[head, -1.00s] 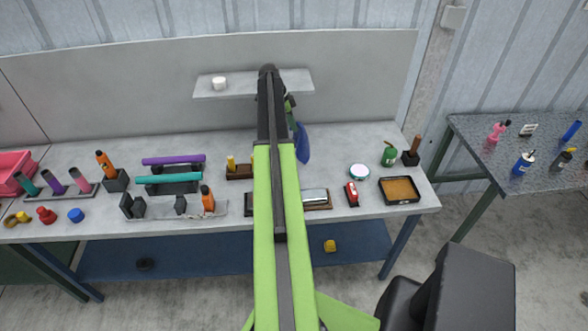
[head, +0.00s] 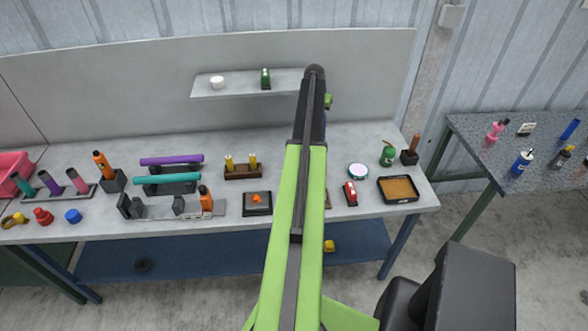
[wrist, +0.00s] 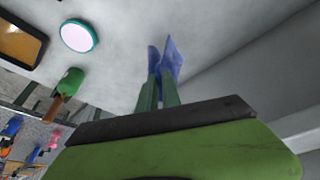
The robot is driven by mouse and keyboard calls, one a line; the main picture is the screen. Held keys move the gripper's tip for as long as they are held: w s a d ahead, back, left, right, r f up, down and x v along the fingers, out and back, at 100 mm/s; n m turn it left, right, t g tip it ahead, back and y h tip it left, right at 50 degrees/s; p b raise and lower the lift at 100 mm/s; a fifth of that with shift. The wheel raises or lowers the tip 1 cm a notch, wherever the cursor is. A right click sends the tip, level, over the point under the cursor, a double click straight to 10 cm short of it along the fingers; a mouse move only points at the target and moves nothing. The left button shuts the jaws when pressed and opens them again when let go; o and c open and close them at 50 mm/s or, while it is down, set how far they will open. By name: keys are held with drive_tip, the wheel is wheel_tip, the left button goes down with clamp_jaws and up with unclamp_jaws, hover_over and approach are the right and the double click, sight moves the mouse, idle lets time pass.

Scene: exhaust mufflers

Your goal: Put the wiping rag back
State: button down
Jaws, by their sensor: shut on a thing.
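The blue wiping rag (wrist: 171,58) shows in the wrist view, pinched between the green fingers of my gripper (wrist: 159,82). It hangs past the fingertips, above the grey bench surface. In the head view my arm hides the rag. Only a small green part of my gripper (head: 328,101) shows there, beside the dark end of the arm, right of the wall shelf (head: 230,92). I cannot tell how far the rag is above the bench.
The bench (head: 345,140) is bare towards the back right. The shelf holds a white cup (head: 217,82) and green bottle (head: 265,79).

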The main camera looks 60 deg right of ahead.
drive_tip(key=shift+n, duration=0.6)
drive_tip(key=w+a+f+b, duration=0.3)
drive_tip(key=a+f+b, duration=0.3)
drive_tip(key=w+a+f+b, duration=0.4)
drive_tip(key=a+f+b, duration=0.3)
drive_tip(key=w+a+f+b, duration=0.3)
drive_tip(key=a+f+b, duration=0.3)
drive_tip(key=a, duration=0.1)
drive_tip(key=shift+w+f+b, duration=0.4)
drive_tip(key=shift+a, duration=0.1)
drive_tip(key=c, duration=1.2)
unclamp_jaws()
drive_tip(key=shift+w, duration=0.1)
drive_tip(key=shift+r, duration=0.1)
